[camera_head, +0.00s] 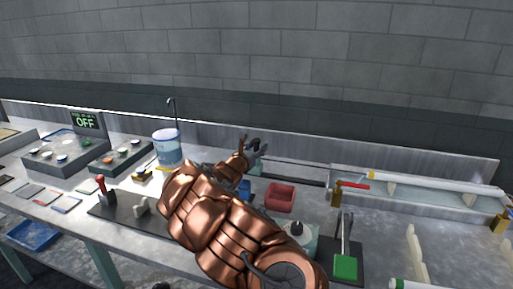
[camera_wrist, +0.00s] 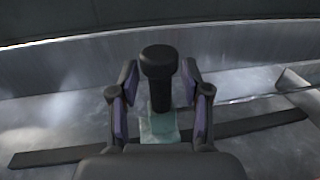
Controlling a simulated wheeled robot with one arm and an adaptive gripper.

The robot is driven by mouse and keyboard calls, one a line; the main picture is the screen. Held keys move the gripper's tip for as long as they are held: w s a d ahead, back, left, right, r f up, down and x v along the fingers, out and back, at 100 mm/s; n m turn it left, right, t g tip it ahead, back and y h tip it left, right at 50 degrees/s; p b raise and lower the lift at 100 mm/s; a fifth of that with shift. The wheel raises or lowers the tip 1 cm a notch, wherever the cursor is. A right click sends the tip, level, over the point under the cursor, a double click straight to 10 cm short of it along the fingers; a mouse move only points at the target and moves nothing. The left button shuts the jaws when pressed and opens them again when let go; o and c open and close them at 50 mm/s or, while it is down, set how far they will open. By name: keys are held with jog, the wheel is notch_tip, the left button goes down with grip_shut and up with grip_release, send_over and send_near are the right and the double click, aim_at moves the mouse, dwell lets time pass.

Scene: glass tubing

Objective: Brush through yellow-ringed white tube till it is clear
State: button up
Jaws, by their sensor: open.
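The white tube (camera_head: 440,184) with a yellow ring (camera_head: 372,175) at its left end lies in a long pale trough at the back right. My gripper (camera_head: 252,148) is near the back wall, left of the trough and apart from the tube. In the wrist view my gripper (camera_wrist: 160,68) is open, with one finger on each side of a black round-topped handle (camera_wrist: 159,62). The handle stands on a teal block (camera_wrist: 160,128). A gap shows between the fingers and the handle. I cannot tell whether this handle belongs to the brush. The tube's inside is hidden.
A dark bar (camera_wrist: 245,127) lies under the block. A white bucket (camera_head: 167,148) and control panels (camera_head: 62,150) are left. Another white tube (camera_head: 412,285) is front right.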

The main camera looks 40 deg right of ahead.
jog(key=shift+c, duration=0.2)
grip_shut()
dwell(0.6)
